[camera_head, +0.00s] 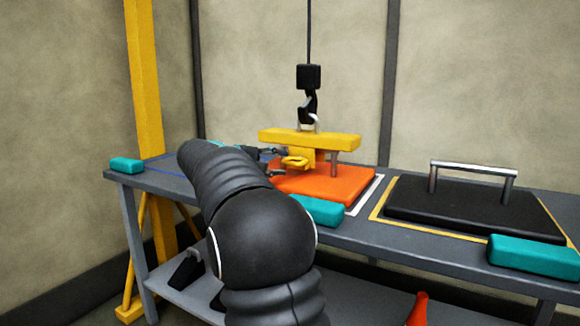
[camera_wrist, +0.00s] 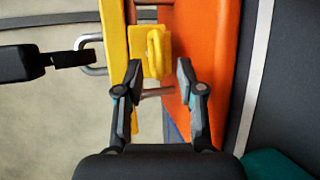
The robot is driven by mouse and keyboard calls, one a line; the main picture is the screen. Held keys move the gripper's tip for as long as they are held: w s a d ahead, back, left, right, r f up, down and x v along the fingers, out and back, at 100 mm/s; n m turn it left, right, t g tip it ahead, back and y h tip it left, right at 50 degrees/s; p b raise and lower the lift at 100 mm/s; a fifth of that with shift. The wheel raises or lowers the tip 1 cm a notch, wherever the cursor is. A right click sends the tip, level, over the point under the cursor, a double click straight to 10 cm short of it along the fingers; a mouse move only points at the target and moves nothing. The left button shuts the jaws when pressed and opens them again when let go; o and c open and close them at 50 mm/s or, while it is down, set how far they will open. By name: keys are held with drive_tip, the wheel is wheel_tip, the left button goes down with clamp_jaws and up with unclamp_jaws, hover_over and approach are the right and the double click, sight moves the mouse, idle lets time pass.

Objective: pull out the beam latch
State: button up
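The yellow beam (camera_head: 310,139) hangs on a crane hook (camera_head: 308,106) above an orange panel (camera_head: 320,184). The beam latch, a yellow piece with a loop handle (camera_wrist: 155,50), sits at the beam's side in the wrist view. It also shows in the head view (camera_head: 296,161). My gripper (camera_wrist: 158,72) is open. Its fingertips are apart, one on each side of the line to the loop, just short of it. No contact with the loop is visible. In the head view my arm partly hides my gripper.
A black panel (camera_head: 470,212) with a metal handle (camera_head: 473,166) lies to the right on the grey bench. Teal blocks (camera_head: 533,256) sit along the bench edges. A yellow post (camera_head: 145,80) stands at the left. A grey rod is close to the fingers.

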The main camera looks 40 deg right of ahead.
sight(288, 163)
drive_tip(key=shift+x, duration=2.25)
clamp_jaws()
